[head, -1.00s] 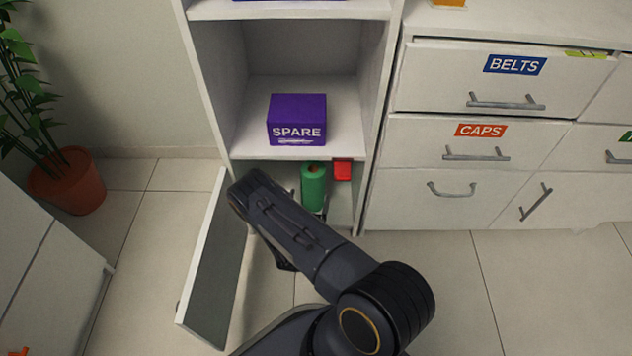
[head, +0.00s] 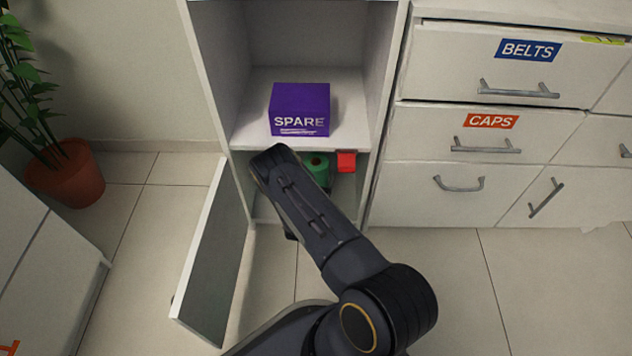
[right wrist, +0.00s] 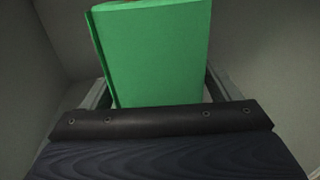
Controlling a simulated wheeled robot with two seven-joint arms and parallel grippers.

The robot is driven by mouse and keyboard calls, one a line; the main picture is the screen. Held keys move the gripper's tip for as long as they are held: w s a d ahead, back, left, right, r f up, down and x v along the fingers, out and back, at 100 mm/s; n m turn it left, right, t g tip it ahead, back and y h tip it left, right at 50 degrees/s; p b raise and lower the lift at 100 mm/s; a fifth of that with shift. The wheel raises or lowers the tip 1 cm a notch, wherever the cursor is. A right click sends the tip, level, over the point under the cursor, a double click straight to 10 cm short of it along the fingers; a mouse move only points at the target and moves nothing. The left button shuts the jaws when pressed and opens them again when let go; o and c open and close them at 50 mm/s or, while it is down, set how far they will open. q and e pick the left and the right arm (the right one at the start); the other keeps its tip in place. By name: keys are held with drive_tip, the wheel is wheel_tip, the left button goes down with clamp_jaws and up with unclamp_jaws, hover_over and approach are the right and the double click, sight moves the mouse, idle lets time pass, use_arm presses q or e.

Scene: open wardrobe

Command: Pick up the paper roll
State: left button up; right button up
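The fingers stand wide apart, one on each side of the roll. They look open, though whether they touch it is hard to tell. My left gripper is not in view.
A purple SPARE box (head: 300,108) sits on the shelf above. A red block (head: 346,162) is right of the roll, under the shelf. The open door (head: 212,265) stands left of my arm. Drawers (head: 490,90) are on the right, a potted plant (head: 68,175) on the left.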

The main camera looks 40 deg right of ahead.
drive_tip(key=c, duration=0.9)
